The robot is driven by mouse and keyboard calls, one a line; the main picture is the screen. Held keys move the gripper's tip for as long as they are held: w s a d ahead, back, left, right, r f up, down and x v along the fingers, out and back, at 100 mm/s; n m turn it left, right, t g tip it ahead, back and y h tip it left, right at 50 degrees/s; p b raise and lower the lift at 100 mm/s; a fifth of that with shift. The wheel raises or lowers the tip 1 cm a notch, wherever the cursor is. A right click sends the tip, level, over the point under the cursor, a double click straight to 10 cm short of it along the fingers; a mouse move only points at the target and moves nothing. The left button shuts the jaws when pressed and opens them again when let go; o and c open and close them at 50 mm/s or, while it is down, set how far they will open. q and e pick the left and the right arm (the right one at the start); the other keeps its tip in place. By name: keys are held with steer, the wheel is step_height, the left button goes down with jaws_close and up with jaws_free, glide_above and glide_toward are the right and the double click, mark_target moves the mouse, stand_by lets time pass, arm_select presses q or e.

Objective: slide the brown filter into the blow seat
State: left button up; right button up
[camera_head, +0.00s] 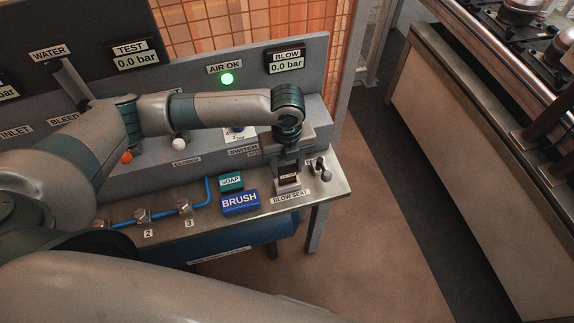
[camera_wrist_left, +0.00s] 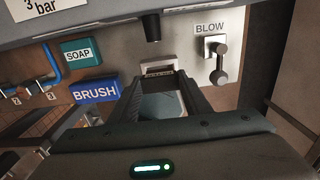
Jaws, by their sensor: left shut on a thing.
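My left gripper (camera_head: 287,172) points down over the blow seat (camera_head: 290,187) at the right end of the steel bench, just behind the BLOW SEAT label. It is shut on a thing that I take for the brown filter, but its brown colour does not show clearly. In the left wrist view, a greyish face (camera_wrist_left: 161,104) lies between the two dark fingers of my left gripper (camera_wrist_left: 160,88). A pale block with a small label, likely the seat (camera_wrist_left: 158,64), is just beyond the fingertips. I cannot tell whether the held thing touches the seat. My right gripper is out of view.
The BLOW lever (camera_wrist_left: 218,62) stands close to the right of the seat. The SOAP block (camera_head: 230,181) and BRUSH block (camera_head: 240,202) are to the left. The gauge panel (camera_head: 310,92) rises behind, with a green AIR OK lamp (camera_head: 227,79); the BLOW display reads 0.0 bar.

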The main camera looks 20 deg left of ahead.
mark_target(287, 169)
arm_select(q)
steer(key=shift+p, duration=0.35)
steer(key=shift+p, duration=0.4)
stand_by(0.8)
stand_by(0.6)
steer(key=shift+p, duration=0.35)
steer(key=shift+f, duration=0.45)
stand_by(0.5)
steer(key=shift+f+b, duration=0.85)
steer(key=shift+f, duration=0.7)
steer(key=o, duration=1.5)
steer(key=shift+c, duration=0.2)
steer(key=shift+r, duration=0.1)
